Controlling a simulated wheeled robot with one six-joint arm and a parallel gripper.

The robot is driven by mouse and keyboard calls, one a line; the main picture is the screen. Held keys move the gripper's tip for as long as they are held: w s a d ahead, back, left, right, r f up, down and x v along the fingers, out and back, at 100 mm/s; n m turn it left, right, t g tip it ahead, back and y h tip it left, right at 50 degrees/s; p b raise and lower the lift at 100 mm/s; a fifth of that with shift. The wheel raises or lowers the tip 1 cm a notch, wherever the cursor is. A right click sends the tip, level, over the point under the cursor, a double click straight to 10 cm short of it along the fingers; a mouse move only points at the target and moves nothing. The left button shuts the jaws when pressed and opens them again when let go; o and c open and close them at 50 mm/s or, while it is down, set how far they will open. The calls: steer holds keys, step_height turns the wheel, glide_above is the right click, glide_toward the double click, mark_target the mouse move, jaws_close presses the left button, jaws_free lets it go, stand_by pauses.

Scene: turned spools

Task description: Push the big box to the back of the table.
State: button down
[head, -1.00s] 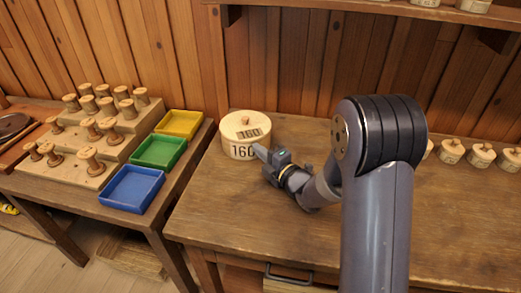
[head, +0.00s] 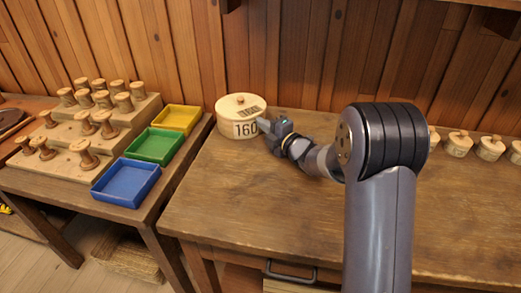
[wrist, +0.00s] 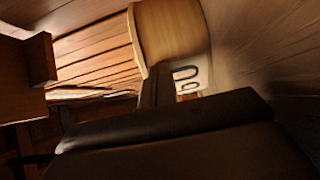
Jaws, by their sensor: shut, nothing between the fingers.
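The big box (head: 224,121) is a round, pale wooden box with a knobbed lid and a side label reading 160. It stands upright at the table's back left, close to the plank wall; any gap behind it is hidden. My gripper (head: 262,125) is shut and empty, at the box's right front side, with its tips at or very near the side next to the label. I cannot tell whether they touch. In the wrist view the box (wrist: 170,35) shows as a pale curved side with part of its label, just beyond my gripper (wrist: 152,88).
The wooden table (head: 260,205) is bare in front of the box. Several small lidded boxes (head: 490,148) line its back right. On a side table at left are yellow (head: 181,118), green (head: 155,145) and blue (head: 126,182) trays and a stepped stand (head: 75,137) with several spools.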

mark_target(262, 116)
steer(key=shift+w+d+b, duration=0.1)
steer(key=shift+w+b, duration=0.2)
steer(key=shift+w, duration=1.55)
